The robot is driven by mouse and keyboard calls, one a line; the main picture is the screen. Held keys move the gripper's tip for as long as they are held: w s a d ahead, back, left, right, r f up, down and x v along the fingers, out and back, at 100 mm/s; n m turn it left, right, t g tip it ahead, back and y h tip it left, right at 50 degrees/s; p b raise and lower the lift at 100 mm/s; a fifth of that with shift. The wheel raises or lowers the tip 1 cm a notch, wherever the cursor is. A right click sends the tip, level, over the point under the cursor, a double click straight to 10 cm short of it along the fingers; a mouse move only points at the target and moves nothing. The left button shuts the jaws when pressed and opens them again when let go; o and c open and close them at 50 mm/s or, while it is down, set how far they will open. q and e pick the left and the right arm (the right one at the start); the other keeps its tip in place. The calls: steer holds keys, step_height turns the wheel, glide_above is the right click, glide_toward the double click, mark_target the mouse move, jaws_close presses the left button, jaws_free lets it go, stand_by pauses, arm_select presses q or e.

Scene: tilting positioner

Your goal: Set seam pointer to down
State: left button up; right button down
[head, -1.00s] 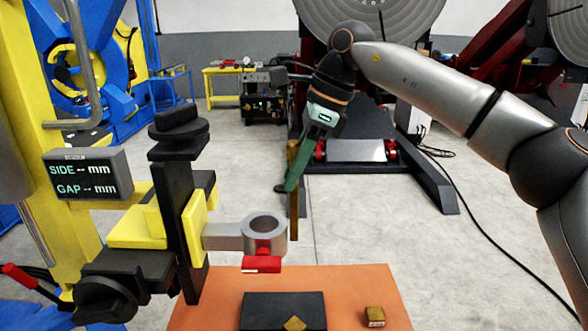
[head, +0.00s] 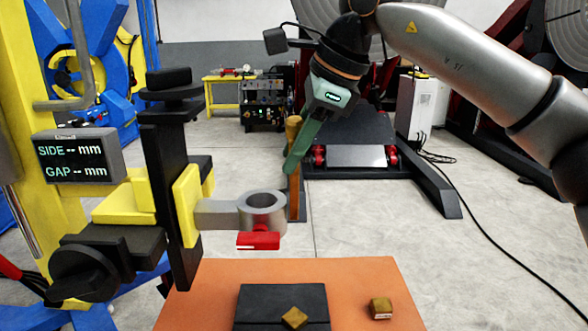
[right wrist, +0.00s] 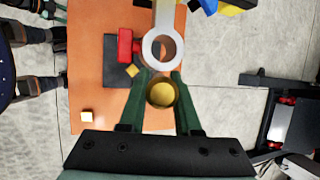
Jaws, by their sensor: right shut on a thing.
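A brass rod (head: 295,190), which looks like the seam pointer, stands upright in my right gripper (head: 290,168). The fingers are shut on it. In the right wrist view its round end (right wrist: 161,94) shows between the green fingertips. A display (head: 78,157) reads "SIDE -- mm" and "GAP -- mm". My left gripper is not in view.
Below the ring is an orange table (head: 195,300) with a black plate (head: 265,302), a brass diamond-shaped piece (head: 294,318) on it and a small brass block (head: 380,308) to the right. The black slide post (head: 170,190) stands left of the ring. Open floor lies to the right.

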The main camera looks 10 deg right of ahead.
mark_target(295, 174)
steer(key=s+t+b, duration=0.1)
steer(key=b, duration=0.1)
steer(key=s+f+t+b, duration=0.1)
steer(key=b, duration=0.1)
steer(key=s+f+t+b, duration=0.1)
steer(key=b, duration=0.2)
steer(key=shift+s+a+n, duration=0.3)
steer(key=shift+s+a, duration=0.1)
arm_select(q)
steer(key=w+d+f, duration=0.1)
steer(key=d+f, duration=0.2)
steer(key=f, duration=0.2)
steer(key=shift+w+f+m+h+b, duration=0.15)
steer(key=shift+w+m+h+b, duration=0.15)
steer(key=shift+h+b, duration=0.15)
arm_select(e)
steer(key=shift+s+f+t, duration=0.1)
steer(key=shift+s+t, duration=0.2)
steer(key=c, duration=0.7)
jaws_free()
